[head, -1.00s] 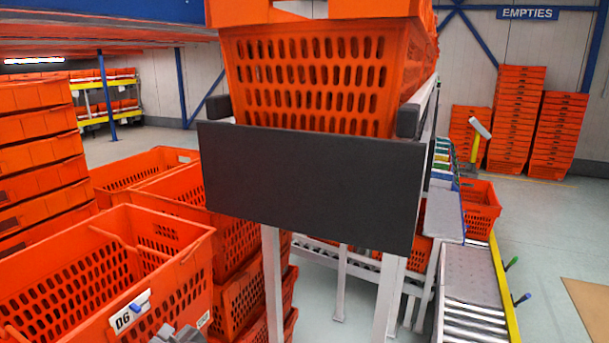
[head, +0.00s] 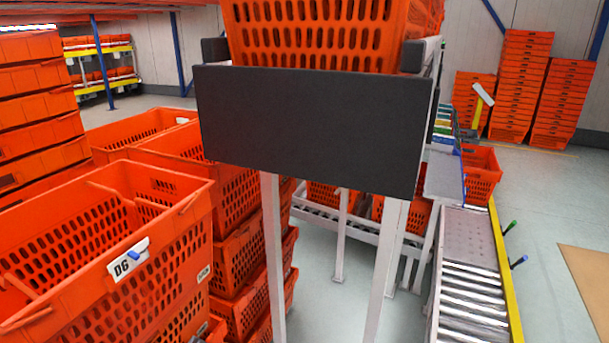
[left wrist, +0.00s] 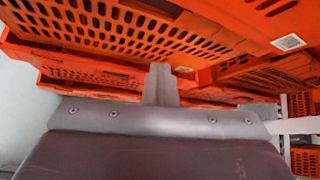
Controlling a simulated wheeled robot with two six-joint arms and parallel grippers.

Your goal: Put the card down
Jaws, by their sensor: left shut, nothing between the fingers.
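A white card (head: 127,262) marked "DG" sits at the top edge of an orange tote's (head: 178,232) near side, at the left of the head view. A blue clip (head: 134,254) is on the card. No gripper touches the card. My left gripper (left wrist: 161,78) shows in the left wrist view, its fingers together and empty, below the slotted orange totes (left wrist: 130,35). The left gripper is out of the head view. My right gripper is in neither view. I cannot make out the card in the left wrist view.
A dark panel (head: 310,128) on pale legs stands in the middle, with an orange tote (head: 315,38) behind it. A roller conveyor (head: 470,290) with a yellow edge runs at the right. Stacked totes (head: 30,120) stand at the far left. Open floor lies right of the conveyor.

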